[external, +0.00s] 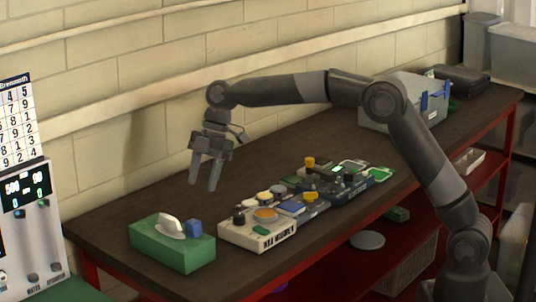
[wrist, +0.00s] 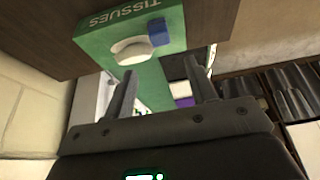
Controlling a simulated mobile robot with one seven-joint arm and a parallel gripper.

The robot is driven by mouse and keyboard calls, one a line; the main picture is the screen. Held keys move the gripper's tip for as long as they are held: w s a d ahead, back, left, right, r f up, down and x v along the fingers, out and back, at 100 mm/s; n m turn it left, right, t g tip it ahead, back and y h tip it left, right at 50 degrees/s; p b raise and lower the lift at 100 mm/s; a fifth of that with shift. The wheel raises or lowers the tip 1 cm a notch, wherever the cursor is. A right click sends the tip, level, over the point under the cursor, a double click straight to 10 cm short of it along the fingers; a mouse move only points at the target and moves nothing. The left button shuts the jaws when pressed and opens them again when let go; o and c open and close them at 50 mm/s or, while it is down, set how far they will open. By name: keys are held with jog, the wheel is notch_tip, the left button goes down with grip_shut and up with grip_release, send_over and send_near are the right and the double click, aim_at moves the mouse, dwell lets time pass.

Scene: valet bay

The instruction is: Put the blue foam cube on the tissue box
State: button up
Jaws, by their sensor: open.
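The green tissue box (external: 160,250) stands at the near left end of the dark bench, with a white tissue (external: 170,227) sticking out of its top. The blue foam cube (external: 194,228) rests on the box top, beside the tissue, near the right end. In the wrist view the cube (wrist: 159,32) sits on the box (wrist: 95,45) next to the tissue. My gripper (external: 203,187) is open and empty, raised above the bench and apart from the cube. Its two fingers (wrist: 160,84) show nothing held between them.
A white device with knobs (external: 258,238) stands just right of the box, with more cluttered devices (external: 345,182) beyond it. A grey case (external: 405,100) stands farther back. A brick wall (external: 150,70) runs along the bench. The bench strip beside the wall is clear.

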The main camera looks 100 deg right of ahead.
jog(key=s+a+r+m+h, duration=0.15)
jog(key=s+a+r, duration=0.25)
jog(key=s+a, duration=0.45)
jog(key=s+a+r+m+h, duration=0.1)
jog(key=s+a+r+m, duration=0.25)
jog(key=s+a, duration=0.5)
jog(key=s+a+f+m, duration=0.1)
jog(key=s+f, duration=0.1)
jog(key=s, duration=0.6)
jog(key=s+a+f+m+t, duration=0.1)
jog(key=s+a+f, duration=0.1)
jog(key=s, duration=0.6)
jog(key=s+a+f+m+t, duration=0.1)
jog(key=s+f+m, duration=0.1)
jog(key=s, duration=0.6)
jog(key=shift+s+a+f+h, duration=0.25)
jog(key=shift+f+h, duration=0.1)
jog(key=shift+f, duration=0.15)
